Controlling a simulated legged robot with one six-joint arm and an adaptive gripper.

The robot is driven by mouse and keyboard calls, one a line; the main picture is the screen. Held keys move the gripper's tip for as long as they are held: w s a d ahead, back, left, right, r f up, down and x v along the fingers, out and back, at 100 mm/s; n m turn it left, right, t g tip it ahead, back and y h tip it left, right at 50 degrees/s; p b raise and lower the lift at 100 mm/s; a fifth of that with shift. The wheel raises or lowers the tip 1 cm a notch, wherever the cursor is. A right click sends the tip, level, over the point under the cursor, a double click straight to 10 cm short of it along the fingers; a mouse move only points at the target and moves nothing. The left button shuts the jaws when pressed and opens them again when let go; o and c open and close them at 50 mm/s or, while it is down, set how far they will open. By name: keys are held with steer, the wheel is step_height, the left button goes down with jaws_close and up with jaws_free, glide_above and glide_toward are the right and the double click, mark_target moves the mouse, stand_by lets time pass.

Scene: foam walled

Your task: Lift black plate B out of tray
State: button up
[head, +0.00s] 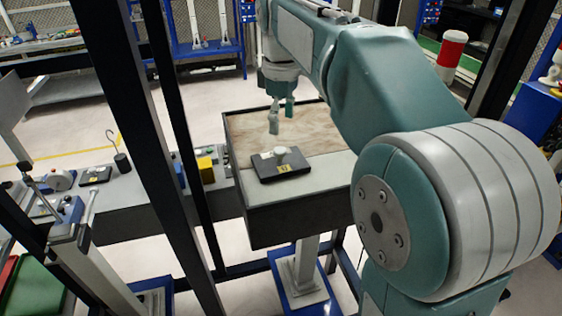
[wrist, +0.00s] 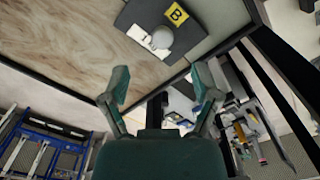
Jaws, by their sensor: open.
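Black plate B (head: 268,177) lies flat in the dark-walled tray (head: 290,210), near its front left part. The plate has a pale round knob (head: 281,154) and a yellow label. In the wrist view the plate (wrist: 197,35) shows at the top, with a "B" on the yellow label (wrist: 177,14) and a white label beside the knob (wrist: 161,38). My gripper (head: 281,117) is open and empty. It hangs above the tray, beyond the plate in the head view, and does not touch it. In the wrist view its two fingers (wrist: 161,86) stand apart, below the plate.
A grey bench to the left of the tray holds another black plate (head: 95,176), a dark hooked weight (head: 122,163) and a yellow block (head: 206,170). The tray's brown floor (head: 300,128) is mostly bare.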

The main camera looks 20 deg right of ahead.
mark_target(279, 149)
steer(key=f, duration=0.3)
steer(key=shift+a, duration=0.35)
step_height(279, 149, down, 5)
steer(key=shift+d+r, duration=0.1)
steer(key=shift+d, duration=0.05)
jaws_close()
